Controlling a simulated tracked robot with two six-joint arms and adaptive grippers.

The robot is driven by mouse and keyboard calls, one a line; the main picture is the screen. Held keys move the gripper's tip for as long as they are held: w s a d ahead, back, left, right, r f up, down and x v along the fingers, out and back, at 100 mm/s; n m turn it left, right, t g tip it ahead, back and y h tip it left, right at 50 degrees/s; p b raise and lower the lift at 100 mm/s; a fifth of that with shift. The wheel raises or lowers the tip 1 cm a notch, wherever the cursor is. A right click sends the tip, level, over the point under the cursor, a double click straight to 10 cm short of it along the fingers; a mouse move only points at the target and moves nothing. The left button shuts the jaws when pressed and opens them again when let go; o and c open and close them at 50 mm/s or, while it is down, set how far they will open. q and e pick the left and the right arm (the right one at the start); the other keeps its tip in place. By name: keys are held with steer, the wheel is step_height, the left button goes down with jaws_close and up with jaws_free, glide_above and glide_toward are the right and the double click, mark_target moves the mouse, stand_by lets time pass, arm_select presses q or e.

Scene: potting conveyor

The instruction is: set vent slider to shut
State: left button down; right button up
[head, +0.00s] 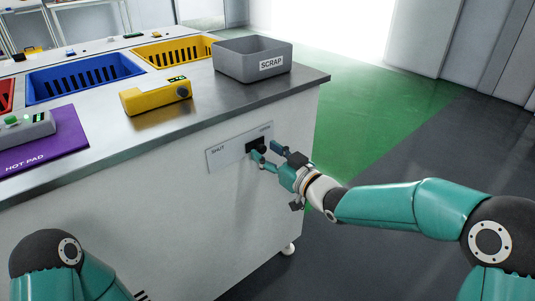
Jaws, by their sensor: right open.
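The vent slider (255,145) is a dark knob on a pale plate (225,153) on the front face of the counter. The plate reads SHUT at its left end and OPEN at its right end. The knob sits toward the right, OPEN end. My right gripper (263,152) is open, with its teal and dark fingertips right at the knob. I cannot tell whether the fingers touch it. My left gripper is not in view; only part of my left arm shows at the lower left.
On the counter (120,112) stand a grey SCRAP bin (232,62), a yellow device (140,102), blue (85,72) and yellow (172,46) slotted baskets, and a purple hot pad (65,150) with a grey device on it. The floor right of the counter is clear.

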steer(key=shift+w+a, duration=0.1)
jaws_close()
stand_by(0.3)
steer(key=s+a+b, duration=0.1)
steer(key=a, duration=0.1)
steer(key=s+a+b, duration=0.1)
steer(key=b, duration=0.1)
steer(key=s+a+b, duration=0.2)
steer(key=shift+a+f, duration=0.1)
steer(key=shift+a, duration=0.2)
steer(key=shift+s+a, duration=0.2)
steer(key=shift+a, duration=0.05)
jaws_free()
